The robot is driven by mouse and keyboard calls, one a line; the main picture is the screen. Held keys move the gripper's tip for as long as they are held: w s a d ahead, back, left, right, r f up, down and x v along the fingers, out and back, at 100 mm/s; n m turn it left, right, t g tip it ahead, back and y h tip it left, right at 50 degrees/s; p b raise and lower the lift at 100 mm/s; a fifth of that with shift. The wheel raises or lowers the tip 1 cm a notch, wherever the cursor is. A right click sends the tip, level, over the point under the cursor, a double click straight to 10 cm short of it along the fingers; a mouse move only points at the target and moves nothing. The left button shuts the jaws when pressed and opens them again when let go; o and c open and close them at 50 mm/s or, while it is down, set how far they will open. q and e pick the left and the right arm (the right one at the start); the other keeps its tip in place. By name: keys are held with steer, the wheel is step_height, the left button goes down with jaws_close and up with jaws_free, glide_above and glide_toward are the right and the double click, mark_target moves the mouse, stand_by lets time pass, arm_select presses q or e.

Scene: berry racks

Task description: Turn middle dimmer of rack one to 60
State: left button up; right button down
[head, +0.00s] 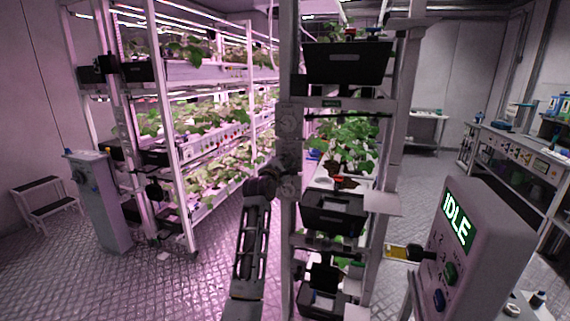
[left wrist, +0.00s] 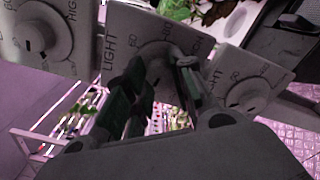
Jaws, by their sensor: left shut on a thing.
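Three grey dimmer panels with round knobs show in the left wrist view. The middle dimmer (left wrist: 122,38) carries the words LIGHT and 60, and its knob is partly hidden behind my fingers. My left gripper (left wrist: 160,72) is shut on this knob. The pointer's setting cannot be read. One neighbouring dimmer (left wrist: 40,35) is at the upper left and another (left wrist: 245,88) at the right, both untouched. In the head view my left gripper (head: 275,180) reaches up to the front post (head: 287,235) of the near rack, where the dimmers are small and dim. My right gripper does not show.
Black bins (head: 347,62) and leafy plants (head: 345,143) fill the near rack. A console (head: 490,245) reading IDLE stands at right. Another planted rack (head: 200,155), a grey pedestal (head: 100,200) and a step stool (head: 47,202) are at left. The metal floor between is clear.

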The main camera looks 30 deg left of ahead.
arm_select(q)
steer(key=shift+m+p, duration=0.3)
